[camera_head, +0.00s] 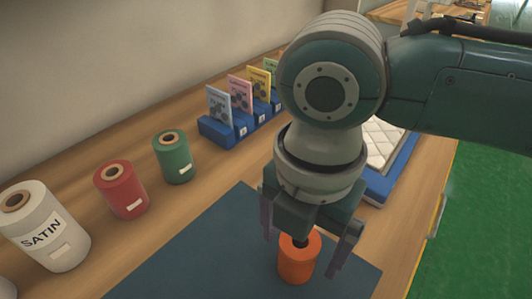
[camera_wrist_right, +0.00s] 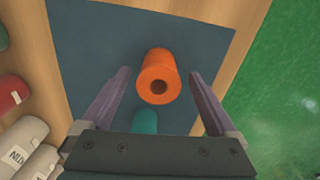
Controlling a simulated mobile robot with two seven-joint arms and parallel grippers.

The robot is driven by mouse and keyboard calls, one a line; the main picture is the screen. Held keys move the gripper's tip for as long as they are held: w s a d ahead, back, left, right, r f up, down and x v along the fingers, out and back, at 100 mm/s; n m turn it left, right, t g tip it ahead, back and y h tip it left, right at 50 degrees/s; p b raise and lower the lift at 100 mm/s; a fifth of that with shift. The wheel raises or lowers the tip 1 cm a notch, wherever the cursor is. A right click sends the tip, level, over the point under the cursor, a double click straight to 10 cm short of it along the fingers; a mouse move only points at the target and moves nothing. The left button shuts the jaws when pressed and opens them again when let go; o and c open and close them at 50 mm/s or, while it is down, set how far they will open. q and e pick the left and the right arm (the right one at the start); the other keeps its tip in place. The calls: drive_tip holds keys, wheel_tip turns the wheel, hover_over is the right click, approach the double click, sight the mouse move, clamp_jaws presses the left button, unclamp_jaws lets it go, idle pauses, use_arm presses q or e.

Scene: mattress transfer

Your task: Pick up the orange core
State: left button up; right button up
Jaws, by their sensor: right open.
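The orange core (camera_head: 297,263) stands upright on the dark blue mat (camera_head: 215,240). In the right wrist view the orange core (camera_wrist_right: 157,75) lies ahead of and between the two fingers, with its dark top hole showing. My right gripper (camera_head: 306,250) is open and empty above it, one finger to each side, with a gap between the fingers and the core. The gripper also shows in the right wrist view (camera_wrist_right: 157,88). My left gripper is not in view.
White SATIN (camera_head: 62,243), red (camera_head: 126,200) and green (camera_head: 173,160) spools stand left of the mat. A blue rack (camera_head: 222,132) with coloured cards and a blue tray (camera_head: 381,188) with a quilted pad stand behind. A teal cylinder (camera_wrist_right: 145,121) shows near the gripper body.

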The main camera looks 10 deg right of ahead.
wheel_tip(320, 180, down, 4)
drive_tip(key=shift+r, duration=0.25)
drive_tip(key=shift+c, duration=0.2)
drive_tip(key=c, duration=1.4)
